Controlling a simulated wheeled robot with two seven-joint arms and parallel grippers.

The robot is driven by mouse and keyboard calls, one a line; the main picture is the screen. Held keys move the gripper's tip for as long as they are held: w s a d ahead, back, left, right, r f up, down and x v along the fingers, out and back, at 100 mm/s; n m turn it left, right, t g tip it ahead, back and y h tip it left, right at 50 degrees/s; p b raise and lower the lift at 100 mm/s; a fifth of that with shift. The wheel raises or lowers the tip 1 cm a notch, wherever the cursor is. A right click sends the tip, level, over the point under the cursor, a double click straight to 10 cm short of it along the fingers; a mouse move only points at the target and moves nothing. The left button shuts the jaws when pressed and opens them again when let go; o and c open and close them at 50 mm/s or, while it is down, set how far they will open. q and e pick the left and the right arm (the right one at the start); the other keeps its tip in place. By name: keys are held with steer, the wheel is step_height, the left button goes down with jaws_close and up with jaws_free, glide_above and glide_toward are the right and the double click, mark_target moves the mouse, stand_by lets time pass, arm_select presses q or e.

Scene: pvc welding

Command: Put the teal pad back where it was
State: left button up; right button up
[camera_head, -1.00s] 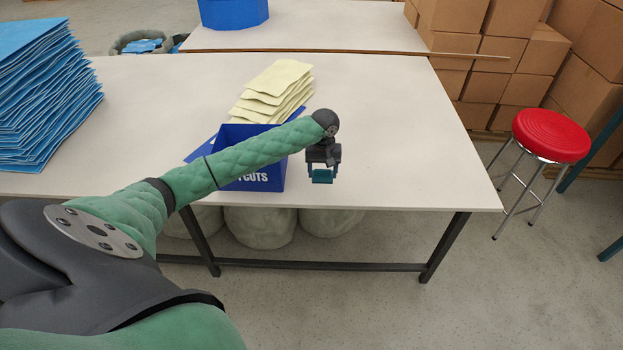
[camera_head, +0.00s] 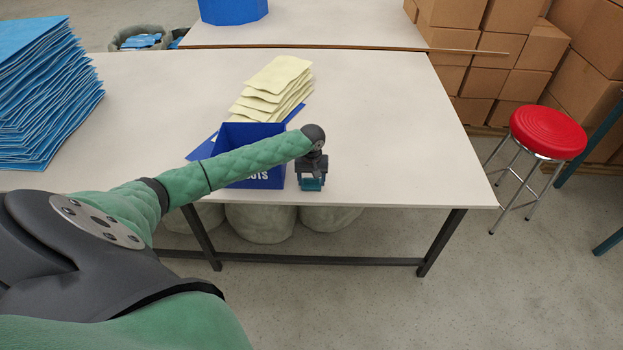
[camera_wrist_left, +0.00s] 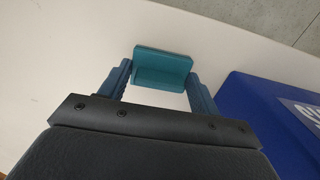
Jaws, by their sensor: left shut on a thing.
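The teal pad (camera_wrist_left: 163,68) is between the two fingers of my left gripper (camera_wrist_left: 160,85) in the left wrist view, and the fingers are shut on it. In the head view, my left gripper (camera_head: 312,184) points down near the table's front edge, just right of the blue box, with the teal pad (camera_head: 312,184) at its tip. I cannot tell whether the pad touches the table top. My right gripper is not in view.
A blue open box (camera_head: 266,180) with white lettering stands left of the gripper, partly behind my arm; it also shows in the wrist view (camera_wrist_left: 262,118). Pale yellow sheets (camera_head: 274,85) lie behind it. Blue sheets (camera_head: 45,95) are stacked at left. The table's right side (camera_head: 400,140) is clear.

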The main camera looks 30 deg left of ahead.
arm_select(q)
steer(key=shift+f, duration=0.1)
steer(key=o, duration=0.9)
steer(key=shift+o, duration=0.2)
